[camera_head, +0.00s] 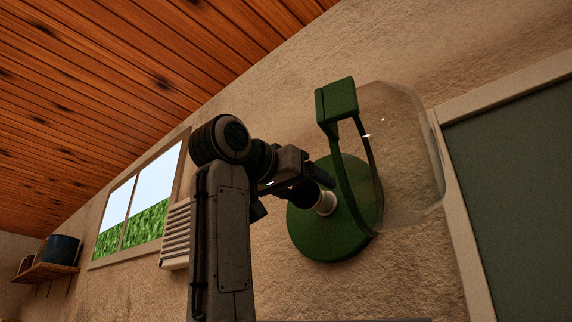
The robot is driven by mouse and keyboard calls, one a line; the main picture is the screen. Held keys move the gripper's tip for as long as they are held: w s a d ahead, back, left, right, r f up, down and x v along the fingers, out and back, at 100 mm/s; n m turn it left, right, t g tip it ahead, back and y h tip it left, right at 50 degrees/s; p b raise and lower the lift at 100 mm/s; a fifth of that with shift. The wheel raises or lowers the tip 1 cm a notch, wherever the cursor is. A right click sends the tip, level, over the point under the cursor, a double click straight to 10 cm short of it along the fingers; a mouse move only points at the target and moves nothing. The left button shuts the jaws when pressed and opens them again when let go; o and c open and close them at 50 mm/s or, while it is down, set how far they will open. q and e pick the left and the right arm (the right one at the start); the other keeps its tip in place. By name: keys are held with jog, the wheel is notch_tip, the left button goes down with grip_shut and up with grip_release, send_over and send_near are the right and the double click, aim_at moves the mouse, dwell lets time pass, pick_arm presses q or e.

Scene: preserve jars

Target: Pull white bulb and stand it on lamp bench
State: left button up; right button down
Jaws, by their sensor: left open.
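A round green wall lamp base (310,235) is fixed to the plaster wall. A green arm and bracket (340,98) hold a clear glass cover (405,150), which stands to the right of the base. A small pale part (327,204), perhaps the white bulb or its socket, shows in front of the base. My left gripper (312,188) is open, right at this part, and hides most of it. I cannot tell whether the fingers are around it or touching it. The lamp bench is not in view. My right gripper is not in view.
A framed dark green panel (520,180) is on the wall at the right. A white louvred box (176,236) and a window (140,205) are on the left. A shelf (48,271) with a blue pot (61,249) is at the far left. The wood ceiling is above.

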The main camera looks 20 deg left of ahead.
pick_arm(q)
jog(key=shift+x, duration=0.75)
jog(key=shift+w+d+p, duration=0.1)
jog(key=shift+w+p, duration=0.3)
jog(key=shift+p, duration=0.1)
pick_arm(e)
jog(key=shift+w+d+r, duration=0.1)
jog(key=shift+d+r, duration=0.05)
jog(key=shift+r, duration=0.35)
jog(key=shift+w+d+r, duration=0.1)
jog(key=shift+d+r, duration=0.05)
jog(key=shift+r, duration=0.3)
pick_arm(q)
jog(key=shift+s, duration=0.1)
jog(key=shift+c, duration=0.4)
jog(key=c, duration=1.1)
jog(key=shift+o, duration=0.2)
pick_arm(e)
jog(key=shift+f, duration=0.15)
pick_arm(q)
jog(key=shift+f, duration=0.1)
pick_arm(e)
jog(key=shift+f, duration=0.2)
